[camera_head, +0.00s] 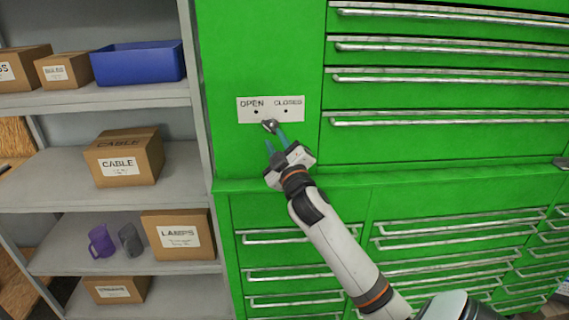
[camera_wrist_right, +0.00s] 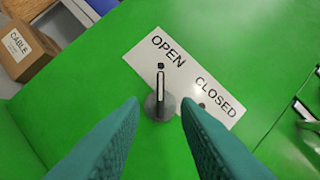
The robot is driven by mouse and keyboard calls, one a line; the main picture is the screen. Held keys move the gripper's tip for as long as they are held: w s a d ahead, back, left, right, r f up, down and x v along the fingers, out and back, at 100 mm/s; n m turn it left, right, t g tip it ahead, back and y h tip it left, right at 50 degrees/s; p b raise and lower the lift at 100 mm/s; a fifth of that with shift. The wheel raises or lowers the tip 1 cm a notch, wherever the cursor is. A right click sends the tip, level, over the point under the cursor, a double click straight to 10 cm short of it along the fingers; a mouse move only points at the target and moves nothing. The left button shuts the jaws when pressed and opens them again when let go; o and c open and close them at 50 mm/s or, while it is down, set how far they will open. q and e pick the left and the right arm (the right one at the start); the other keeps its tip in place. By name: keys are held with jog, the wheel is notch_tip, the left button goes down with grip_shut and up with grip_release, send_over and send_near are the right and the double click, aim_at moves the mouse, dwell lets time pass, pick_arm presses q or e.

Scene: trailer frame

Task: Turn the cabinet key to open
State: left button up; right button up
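The cabinet key (camera_wrist_right: 160,88) sits in a round grey lock (camera_wrist_right: 158,108) on the green cabinet face, just below the white OPEN/CLOSED label (camera_wrist_right: 186,77). In the wrist view the key's slim bar points up toward the dot under OPEN; its exact turn is hard to judge. The key also shows small in the head view (camera_head: 268,124). My right gripper (camera_head: 272,141) is in front of the lock. Its two teal fingers (camera_wrist_right: 160,105) are apart, one on each side of the lock, with visible gaps. My left gripper is out of view.
Green drawers with metal bar handles (camera_head: 420,118) lie right of and below the lock. A ledge (camera_head: 400,178) crosses the cabinet below the gripper. Left is a grey shelf (camera_head: 60,190) with a cable box (camera_head: 124,158), a blue bin (camera_head: 138,64) and mugs.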

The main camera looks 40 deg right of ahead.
jog(key=b+v, duration=0.1)
jog(key=v, duration=0.5)
jog(key=shift+s+b, duration=0.25)
jog(key=shift+b, duration=0.1)
jog(key=shift+a, duration=0.1)
jog(key=s+a+f+m+g+y, duration=0.1)
jog(key=s+a+f+g+y, duration=0.25)
jog(key=f, duration=0.55)
jog(key=s+a+f+m+g, duration=0.1)
jog(key=s+a+f+g, duration=0.25)
jog(key=a+f, duration=0.35)
jog(key=s+a+f+m+g+y, duration=0.1)
jog(key=s+a+f+g+y, duration=0.2)
jog(key=f, duration=0.7)
jog(key=s+a+f+g+y, duration=0.2)
jog(key=s+a+f+g, duration=0.45)
jog(key=s+a, duration=0.5)
notch_tip(320, 180, down, 28)
jog(key=s+d+b, duration=0.1)
jog(key=s+b, duration=0.1)
jog(key=s, duration=0.1)
jog(key=s+d+f+g+b, duration=0.1)
jog(key=s+d+f+b, duration=0.1)
jog(key=s+f, duration=1.4)
notch_tip(320, 180, down, 2)
jog(key=shift+s+d+g, duration=0.15)
jog(key=shift+d+g, duration=0.2)
jog(key=shift+d, duration=0.3)
